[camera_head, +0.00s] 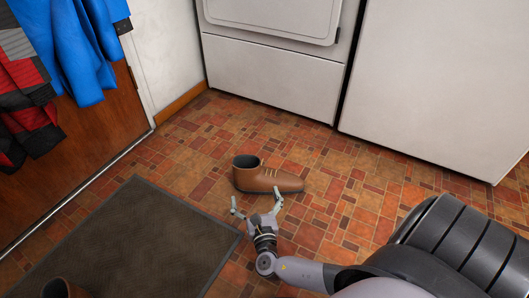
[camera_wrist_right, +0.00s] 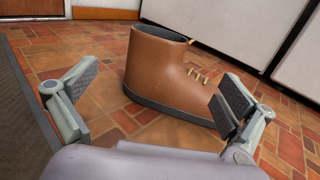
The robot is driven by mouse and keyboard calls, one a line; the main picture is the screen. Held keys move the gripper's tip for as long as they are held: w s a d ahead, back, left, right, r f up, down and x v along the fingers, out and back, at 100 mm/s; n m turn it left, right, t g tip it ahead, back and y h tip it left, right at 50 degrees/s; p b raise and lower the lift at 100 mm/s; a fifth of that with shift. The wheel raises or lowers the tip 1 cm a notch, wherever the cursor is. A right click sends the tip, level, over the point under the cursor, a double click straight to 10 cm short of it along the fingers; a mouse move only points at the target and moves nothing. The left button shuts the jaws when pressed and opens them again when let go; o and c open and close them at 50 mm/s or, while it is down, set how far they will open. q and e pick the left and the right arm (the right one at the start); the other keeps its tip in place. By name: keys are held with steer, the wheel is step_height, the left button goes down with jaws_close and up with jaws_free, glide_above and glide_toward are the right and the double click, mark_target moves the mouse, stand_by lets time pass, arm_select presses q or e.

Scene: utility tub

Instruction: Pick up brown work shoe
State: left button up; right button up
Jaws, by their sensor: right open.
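A brown work shoe (camera_head: 266,178) stands upright on the tiled floor in the head view, its dark opening to the left and its toe to the right. It also shows large in the right wrist view (camera_wrist_right: 168,75), with light laces and a dark sole. My right gripper (camera_head: 256,200) is open and empty, just on the near side of the shoe. In the right wrist view its two fingers (camera_wrist_right: 150,100) are spread wide, with the shoe beyond and between them; the right finger overlaps the toe part. My left gripper is not in view.
A dark mat (camera_head: 125,245) lies to the left, with part of another brown shoe (camera_head: 62,288) at the bottom left edge. White appliances (camera_head: 275,65) stand behind. Blue and red clothes (camera_head: 75,45) hang by a brown door (camera_head: 95,125). Floor around the shoe is clear.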

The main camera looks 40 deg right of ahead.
mark_target(249, 172)
steer(key=b+x, duration=0.2)
steer(key=x, duration=0.3)
steer(key=shift+w+f, duration=0.1)
steer(key=shift+w+d, duration=0.25)
steer(key=shift+w, duration=0.25)
steer(key=b+x, duration=0.3)
steer(key=x, duration=0.1)
steer(key=shift+w+d, duration=0.2)
steer(key=shift+w+d+b, duration=0.25)
steer(key=shift+w+b, duration=0.05)
steer(key=shift+w, duration=0.3)
steer(key=shift+c, duration=0.2)
steer(key=c, duration=1.9)
